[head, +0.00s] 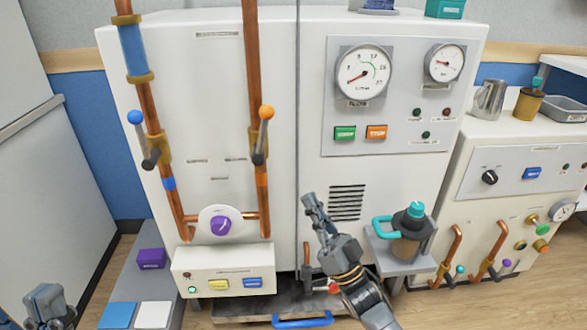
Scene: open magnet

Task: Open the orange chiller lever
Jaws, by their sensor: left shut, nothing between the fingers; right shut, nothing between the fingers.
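The orange-knobbed lever (265,114) is on the right copper pipe at the front of the white cabinet. Its dark handle stands nearly upright, with the orange ball at the top and the pivot at a brass valve body on the pipe. My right gripper (311,202) is shut and empty, in front of the cabinet, below and to the right of the lever and apart from it. My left gripper (44,297) is shut and empty at the bottom left corner, far from the lever. Nothing hides the lever.
A blue-knobbed lever (136,119) is on the left copper pipe. A purple dial (220,225) and a small button box (223,269) are below, between the pipes. A teal-handled pot (408,228) stands on a shelf right of my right gripper. Space before the orange lever looks clear.

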